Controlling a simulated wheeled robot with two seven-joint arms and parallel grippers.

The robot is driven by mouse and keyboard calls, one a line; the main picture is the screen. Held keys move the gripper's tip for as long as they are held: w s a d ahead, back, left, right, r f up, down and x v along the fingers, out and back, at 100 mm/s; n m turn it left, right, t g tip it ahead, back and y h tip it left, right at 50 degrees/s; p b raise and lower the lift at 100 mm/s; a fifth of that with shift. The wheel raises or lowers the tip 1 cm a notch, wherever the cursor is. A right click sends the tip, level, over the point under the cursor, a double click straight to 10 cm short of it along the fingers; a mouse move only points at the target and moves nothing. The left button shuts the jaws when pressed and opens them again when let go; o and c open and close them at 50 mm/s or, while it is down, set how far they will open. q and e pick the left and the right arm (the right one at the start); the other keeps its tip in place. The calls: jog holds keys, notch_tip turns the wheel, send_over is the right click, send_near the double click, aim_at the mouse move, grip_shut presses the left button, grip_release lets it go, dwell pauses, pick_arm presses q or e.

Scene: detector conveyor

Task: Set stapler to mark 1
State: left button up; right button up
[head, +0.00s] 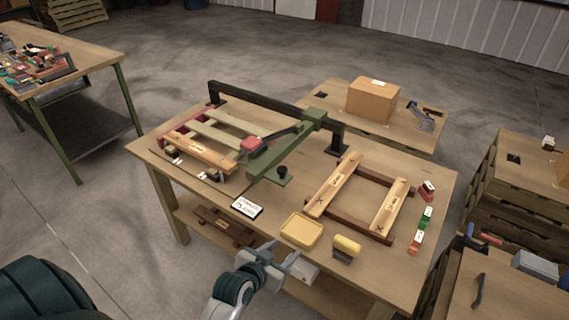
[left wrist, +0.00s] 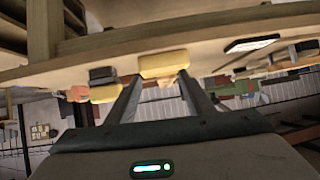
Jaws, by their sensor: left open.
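A bulky red-topped dark tool (head: 252,144), which may be the stapler, sits at the left end of a green arm (head: 290,145) over the slatted wooden frame. The green arm is mounted on a dark rail (head: 265,107) across the table's back. I cannot make out a numbered mark for certain. My left gripper (head: 298,257) is open and empty at the table's front edge, below the yellow tray (head: 302,230). In the left wrist view the two spread fingers (left wrist: 162,88) point towards the tray (left wrist: 165,64). My right gripper is out of view.
A yellow-topped block (head: 346,247) and a white label card (head: 247,207) lie near the front edge. A second wooden frame (head: 322,190) is on the right, with small red and green items (head: 427,215) beyond. A cardboard box (head: 372,100) stands on the back table.

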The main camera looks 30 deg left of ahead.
pick_arm(q)
jog(key=w+a+r+n+t+y, duration=0.4)
jog(key=w+a+r+t+y, duration=0.1)
jog(key=w+a, duration=0.4)
jog(key=w+r, duration=0.1)
jog(key=w, duration=0.1)
jog(key=shift+w+a+r+y, duration=0.3)
jog(key=shift+a, duration=0.05)
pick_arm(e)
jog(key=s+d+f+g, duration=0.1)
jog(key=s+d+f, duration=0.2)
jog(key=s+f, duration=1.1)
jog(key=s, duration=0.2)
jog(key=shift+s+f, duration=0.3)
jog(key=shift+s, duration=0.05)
pick_arm(q)
jog(key=shift+w, duration=0.1)
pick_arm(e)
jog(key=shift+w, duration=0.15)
